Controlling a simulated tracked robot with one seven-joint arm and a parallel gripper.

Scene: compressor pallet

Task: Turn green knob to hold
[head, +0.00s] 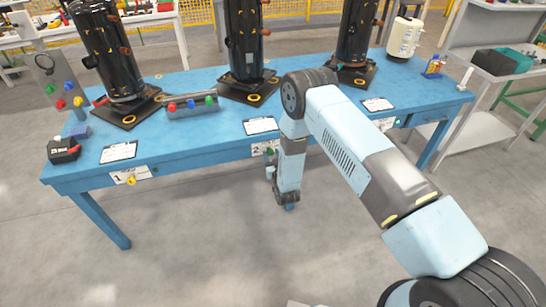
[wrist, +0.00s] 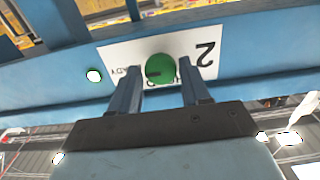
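The green knob (wrist: 160,68) sits on a white label plate (wrist: 206,53) marked 2, on the blue table's front edge. The plate appears upside down in the wrist view, and its small lettering is partly hidden by the knob. A dark mark shows on the knob's lower left. My gripper (wrist: 158,80) is open, with one finger on each side of the knob and a visible gap beside it; I cannot tell how deep the fingers reach. In the head view my gripper (head: 271,172) is small, just below the plate (head: 257,148).
The blue table (head: 190,135) carries several black cylinders (head: 107,50) on dark bases and a button box (head: 192,105). A yellow knob (head: 131,180) sits at plate 1, to the left. The floor before the table is clear.

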